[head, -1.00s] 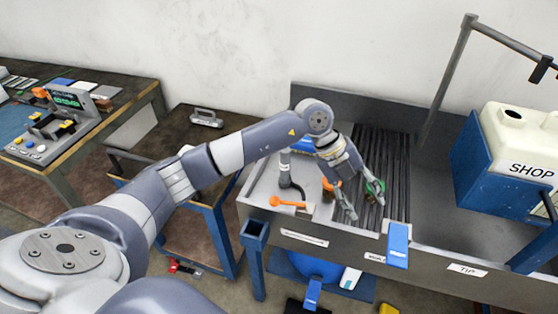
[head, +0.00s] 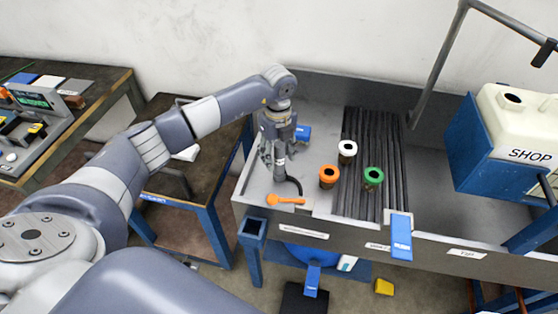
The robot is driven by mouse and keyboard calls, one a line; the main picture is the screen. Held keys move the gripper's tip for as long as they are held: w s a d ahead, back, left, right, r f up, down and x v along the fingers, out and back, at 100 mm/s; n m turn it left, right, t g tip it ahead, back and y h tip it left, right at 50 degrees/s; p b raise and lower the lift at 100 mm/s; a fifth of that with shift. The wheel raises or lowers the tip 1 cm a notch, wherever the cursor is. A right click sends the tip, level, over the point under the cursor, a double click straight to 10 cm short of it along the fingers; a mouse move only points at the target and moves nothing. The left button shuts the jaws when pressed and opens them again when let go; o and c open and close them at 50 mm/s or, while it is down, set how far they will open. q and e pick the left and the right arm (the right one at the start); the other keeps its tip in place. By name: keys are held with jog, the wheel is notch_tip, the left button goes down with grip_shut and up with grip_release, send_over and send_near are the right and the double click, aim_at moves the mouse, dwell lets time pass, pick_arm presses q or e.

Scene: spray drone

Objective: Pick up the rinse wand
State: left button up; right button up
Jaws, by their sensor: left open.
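My right gripper is out of view.
Orange (head: 328,176), white (head: 347,150) and green (head: 373,177) ringed parts stand right of the wand, by a dark ribbed rack (head: 390,150). A blue-and-cream SHOP tank (head: 515,125) stands far right.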

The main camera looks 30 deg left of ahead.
aim_at(280, 162)
pick_arm(q)
jog(key=f, duration=0.1)
jog(key=f+p, duration=0.1)
jog(key=f, duration=0.1)
jog(key=shift+w+d+f, duration=0.2)
jog(key=shift+f, duration=0.25)
jog(key=shift+a+f, duration=0.1)
jog(key=shift+c, duration=0.9)
grip_shut()
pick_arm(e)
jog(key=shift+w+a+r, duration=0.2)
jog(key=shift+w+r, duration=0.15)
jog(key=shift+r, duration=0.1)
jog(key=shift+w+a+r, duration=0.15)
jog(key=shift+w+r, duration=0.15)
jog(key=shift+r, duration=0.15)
